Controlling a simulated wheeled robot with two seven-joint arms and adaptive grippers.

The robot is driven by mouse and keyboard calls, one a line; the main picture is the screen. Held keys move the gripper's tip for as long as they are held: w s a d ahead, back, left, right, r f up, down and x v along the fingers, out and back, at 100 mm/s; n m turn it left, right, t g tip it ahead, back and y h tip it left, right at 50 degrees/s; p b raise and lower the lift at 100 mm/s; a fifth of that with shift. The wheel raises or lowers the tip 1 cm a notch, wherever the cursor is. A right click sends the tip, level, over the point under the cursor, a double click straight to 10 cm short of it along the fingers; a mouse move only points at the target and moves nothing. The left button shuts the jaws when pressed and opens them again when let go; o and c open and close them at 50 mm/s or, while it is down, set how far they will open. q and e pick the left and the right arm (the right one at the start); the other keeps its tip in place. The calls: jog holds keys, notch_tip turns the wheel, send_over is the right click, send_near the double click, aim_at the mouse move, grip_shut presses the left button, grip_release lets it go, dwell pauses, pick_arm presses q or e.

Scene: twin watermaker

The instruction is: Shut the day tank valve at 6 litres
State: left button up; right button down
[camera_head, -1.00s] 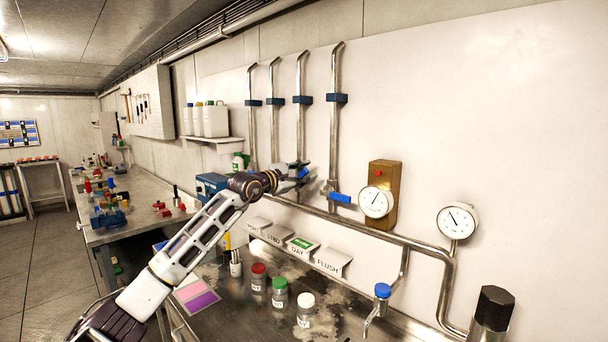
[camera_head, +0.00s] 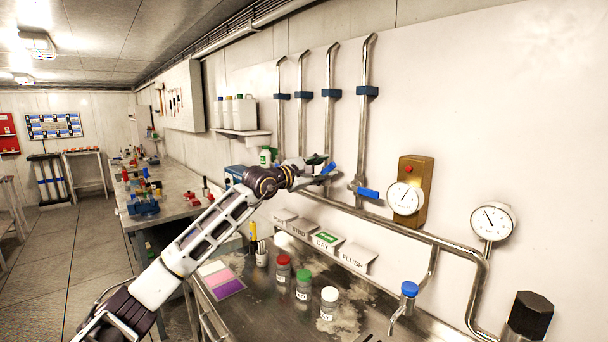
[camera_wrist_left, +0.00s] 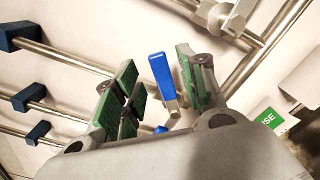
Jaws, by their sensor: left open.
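My left gripper (camera_head: 314,168) is open at the panel, beside the lower end of the third pipe. In the left wrist view a blue valve lever (camera_wrist_left: 162,78) stands between its open green-padded fingers, with visible gaps on both sides. The lever also shows in the head view (camera_head: 329,169), partly hidden by the fingers. A neighbouring blue lever (camera_head: 368,193) sits on the rightmost pipe. A round gauge (camera_head: 405,198) is at its right; its reading is too small to tell. My right gripper is not in view.
A second gauge (camera_head: 492,221) and a brown box (camera_head: 416,180) with a red button are on the wall. A horizontal pipe runs below the valves. Air in front of the panel is clear.

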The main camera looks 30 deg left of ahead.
pick_arm(q)
jog(key=v, duration=0.8)
dwell(0.4)
dwell(0.5)
jog(key=shift+f, duration=0.1)
dwell(0.4)
